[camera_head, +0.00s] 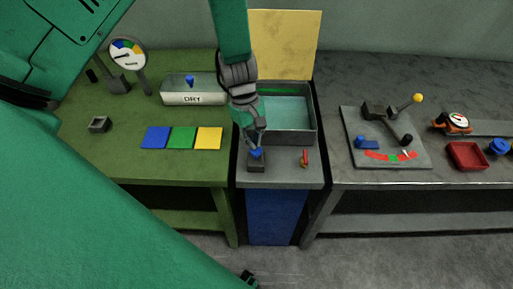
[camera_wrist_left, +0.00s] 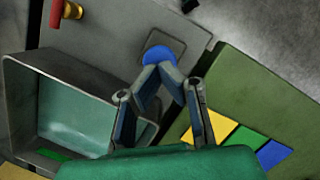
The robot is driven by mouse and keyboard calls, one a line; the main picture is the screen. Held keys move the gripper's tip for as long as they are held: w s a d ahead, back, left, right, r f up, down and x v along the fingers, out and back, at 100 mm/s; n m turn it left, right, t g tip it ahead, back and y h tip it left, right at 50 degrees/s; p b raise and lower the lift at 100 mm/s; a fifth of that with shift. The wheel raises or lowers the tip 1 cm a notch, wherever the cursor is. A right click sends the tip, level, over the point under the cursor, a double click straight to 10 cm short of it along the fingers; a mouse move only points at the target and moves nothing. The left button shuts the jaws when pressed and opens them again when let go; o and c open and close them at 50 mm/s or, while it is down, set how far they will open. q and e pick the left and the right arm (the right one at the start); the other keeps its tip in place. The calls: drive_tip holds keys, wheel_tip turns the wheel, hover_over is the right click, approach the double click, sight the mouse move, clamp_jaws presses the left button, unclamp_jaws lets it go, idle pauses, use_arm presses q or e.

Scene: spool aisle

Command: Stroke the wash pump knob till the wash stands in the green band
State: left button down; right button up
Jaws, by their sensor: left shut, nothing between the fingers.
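The wash pump knob (camera_head: 256,153) is blue and stands on a dark base at the front of the grey wash unit. It also shows in the left wrist view (camera_wrist_left: 160,50). My left gripper (camera_head: 257,145) is shut and empty, its fingertips right at the knob from above; I cannot tell whether they touch it. The wash tank (camera_head: 312,136) is an open grey box holding teal liquid (camera_head: 285,108). A green patch (camera_wrist_left: 53,155) shows on its inner wall in the left wrist view. The liquid's level against it is unclear. My right gripper is not seen.
A small red handle (camera_head: 305,157) stands right of the knob. On the green bench are blue, green and yellow pads (camera_head: 182,138), a DRY box (camera_head: 190,97) and a dial (camera_head: 127,53). A lever panel (camera_head: 420,155) and red tray (camera_head: 467,156) lie right.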

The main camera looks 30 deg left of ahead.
use_arm(q)
drive_tip(key=shift+a+b+x, duration=0.15)
drive_tip(key=shift+b+x, duration=0.2)
drive_tip(key=shift+x, duration=0.35)
drive_tip(key=shift+a+b+x, duration=0.15)
drive_tip(key=shift+b+x, duration=0.2)
drive_tip(key=shift+x, duration=0.3)
drive_tip(key=shift+w, duration=0.1)
drive_tip(key=shift+w+a+r+p, duration=0.3)
drive_tip(key=shift+a+p, duration=0.15)
drive_tip(key=shift+a, duration=0.15)
drive_tip(key=shift+w+a+r+p, duration=0.15)
drive_tip(key=shift+a+r+p, duration=0.15)
drive_tip(key=shift+a+p, duration=0.2)
drive_tip(key=shift+a, duration=0.4)
